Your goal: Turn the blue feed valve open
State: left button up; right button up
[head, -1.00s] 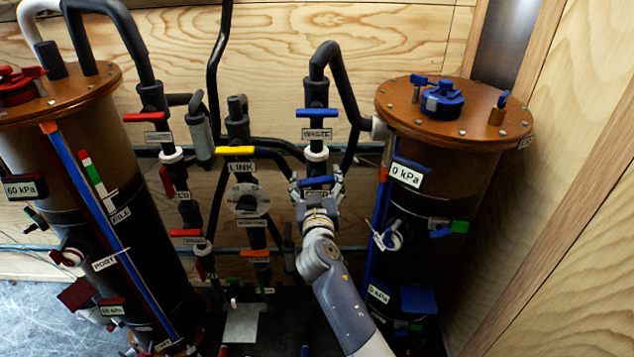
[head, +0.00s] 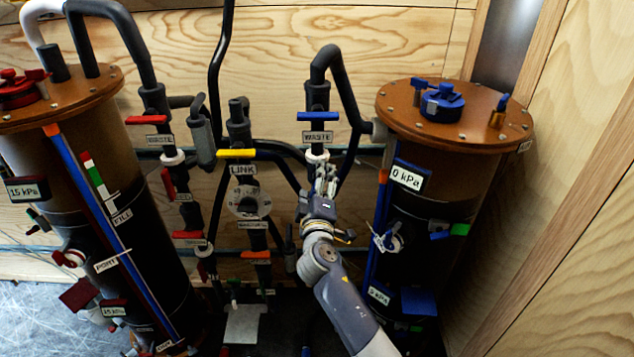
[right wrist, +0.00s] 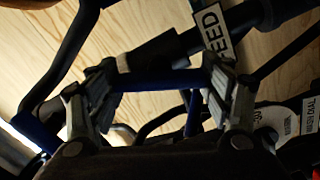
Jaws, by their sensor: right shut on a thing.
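The blue feed valve handle (right wrist: 165,80) lies between the two fingers of my right gripper (right wrist: 163,92) in the right wrist view. It runs roughly along the line of the grey pipe, beside a tilted label reading FEED (right wrist: 213,35). In the head view my right gripper (head: 326,180) is at the valve below the blue waste valve, shut on the handle and turned on its side. The gripper hides most of the handle there. My left gripper is not in view.
The blue waste valve handle (head: 318,116) lies crosswise just above. The yellow link handle (head: 236,153) and a dial (head: 248,203) are to the left. The right filter column (head: 455,133) reads 0 kPa; the left column (head: 60,100) reads 15 kPa.

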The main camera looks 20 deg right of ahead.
jog(key=n+p, duration=0.1)
jog(key=n, duration=0.3)
jog(key=shift+r+n, duration=0.1)
jog(key=shift+n, duration=0.2)
dwell(0.5)
jog(key=o, duration=1.1)
jog(key=shift+w, duration=0.1)
jog(key=shift+c, duration=0.2)
jog(key=shift+s+f, duration=0.2)
jog(key=shift+s, duration=0.05)
jog(key=v, duration=1.1)
jog(key=shift+s, duration=0.25)
jog(key=shift+a, duration=0.15)
